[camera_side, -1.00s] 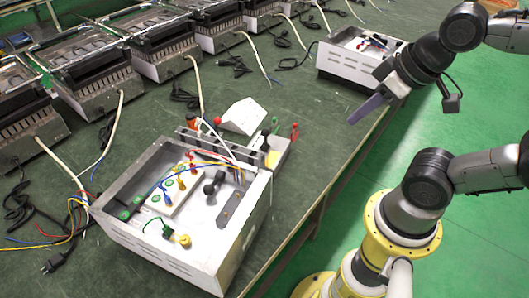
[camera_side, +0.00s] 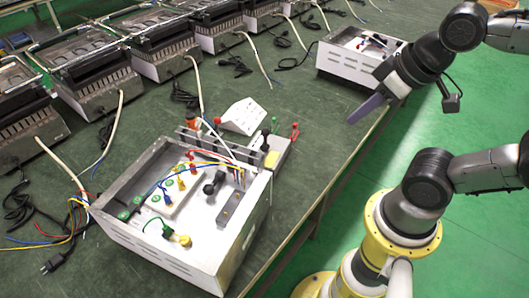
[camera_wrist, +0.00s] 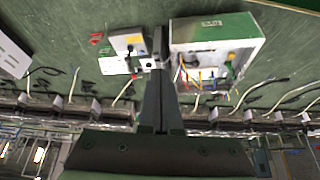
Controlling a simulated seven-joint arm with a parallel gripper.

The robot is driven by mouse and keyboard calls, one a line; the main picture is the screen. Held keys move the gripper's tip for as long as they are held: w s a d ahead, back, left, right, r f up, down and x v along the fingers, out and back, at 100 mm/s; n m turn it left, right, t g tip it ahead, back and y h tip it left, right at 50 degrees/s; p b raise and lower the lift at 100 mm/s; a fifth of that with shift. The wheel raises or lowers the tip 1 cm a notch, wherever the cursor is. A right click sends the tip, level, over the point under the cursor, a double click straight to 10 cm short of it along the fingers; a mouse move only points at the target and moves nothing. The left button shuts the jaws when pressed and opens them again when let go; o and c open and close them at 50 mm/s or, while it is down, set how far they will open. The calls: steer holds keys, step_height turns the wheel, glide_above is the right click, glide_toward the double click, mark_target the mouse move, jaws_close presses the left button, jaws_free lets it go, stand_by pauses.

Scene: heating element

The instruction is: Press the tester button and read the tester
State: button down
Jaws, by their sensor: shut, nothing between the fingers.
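A white wedge-shaped unit (camera_side: 242,117) stands on the green table behind the open case in the side view; small dark marks show on its sloped face, too small to read. I cannot tell a button on it. An open white metal case (camera_side: 150,246) holds coloured wires, green-ringed terminals and a yellow plug (camera_side: 184,240). This case also shows in the wrist view (camera_wrist: 250,44). My gripper (camera_side: 350,121) is shut and empty, in the air to the right of the wedge, apart from everything. Its closed fingers show in the wrist view (camera_wrist: 158,32).
A small block with a yellow patch (camera_side: 271,159) and red and green plugs stands beside the case. A second white case (camera_side: 338,62) stands at the back right. Several heater units with loose cables line the back left. The table's right edge lies below my gripper.

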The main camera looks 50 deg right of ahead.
stand_by(0.8)
steer(key=w+d+r+m+t+h, duration=0.1)
steer(key=w+r+m+t, duration=0.2)
steer(key=w, duration=0.4)
steer(key=w+d+r+m+t, duration=0.1)
steer(key=w+r+t, duration=0.1)
steer(key=w+r, duration=0.4)
steer(key=w+d+f+m+t, duration=0.1)
steer(key=w+f+m+t, duration=0.15)
steer(key=w, duration=1.35)
steer(key=w+d+f+g+y, duration=0.1)
steer(key=w+f, duration=0.4)
steer(key=f, duration=0.3)
steer(key=w+d+f+y, duration=0.1)
steer(key=w+f, duration=0.3)
steer(key=f, duration=0.4)
step_height(320, 180, down, 18)
steer(key=s+d+m+g, duration=0.1)
steer(key=s+d+g, duration=0.1)
steer(key=d+g, duration=0.1)
steer(key=shift+s, duration=0.4)
